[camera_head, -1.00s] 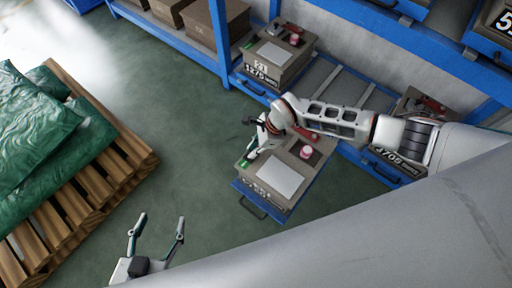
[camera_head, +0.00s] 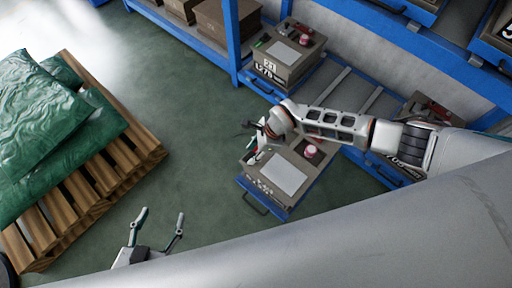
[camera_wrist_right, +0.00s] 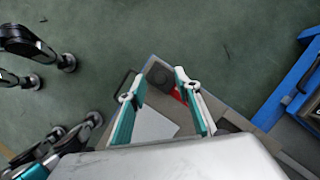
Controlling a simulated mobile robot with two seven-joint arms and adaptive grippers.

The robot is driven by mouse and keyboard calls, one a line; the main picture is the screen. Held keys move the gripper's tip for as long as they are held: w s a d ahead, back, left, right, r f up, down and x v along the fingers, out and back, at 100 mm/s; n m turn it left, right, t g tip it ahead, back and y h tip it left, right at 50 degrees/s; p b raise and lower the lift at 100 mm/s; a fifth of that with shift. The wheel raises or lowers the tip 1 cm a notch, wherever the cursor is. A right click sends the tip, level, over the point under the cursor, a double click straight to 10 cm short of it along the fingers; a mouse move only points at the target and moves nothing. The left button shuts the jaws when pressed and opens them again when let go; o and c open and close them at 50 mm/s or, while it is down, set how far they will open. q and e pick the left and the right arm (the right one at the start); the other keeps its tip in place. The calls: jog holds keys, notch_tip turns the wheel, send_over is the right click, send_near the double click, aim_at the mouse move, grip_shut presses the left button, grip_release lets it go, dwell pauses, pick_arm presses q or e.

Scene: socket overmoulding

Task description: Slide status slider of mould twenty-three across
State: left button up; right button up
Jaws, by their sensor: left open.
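A grey mould (camera_head: 262,181) stands on a pulled-out blue drawer tray in the head view. A pale sheet (camera_head: 285,174) and a pink round piece (camera_head: 310,150) are on its top. Its number is too blurred to read. My right gripper (camera_head: 254,152) is over the mould's far left corner. In the right wrist view, its fingers (camera_wrist_right: 160,90) are apart above the mould top. A red piece, perhaps the status slider (camera_wrist_right: 177,95), shows beside the right-hand finger; contact cannot be told. My left gripper (camera_head: 161,214) is open and empty over the floor.
Another numbered mould (camera_head: 285,70) stands on the blue rack behind, with a green piece on top. My right arm crosses above the pulled-out mould. A wooden pallet (camera_head: 118,150) with green sacks (camera_head: 50,130) is at left. The floor between is clear.

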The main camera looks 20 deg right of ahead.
jog(key=v, duration=1.1)
jog(key=shift+r, duration=0.4)
jog(key=shift+s, duration=0.15)
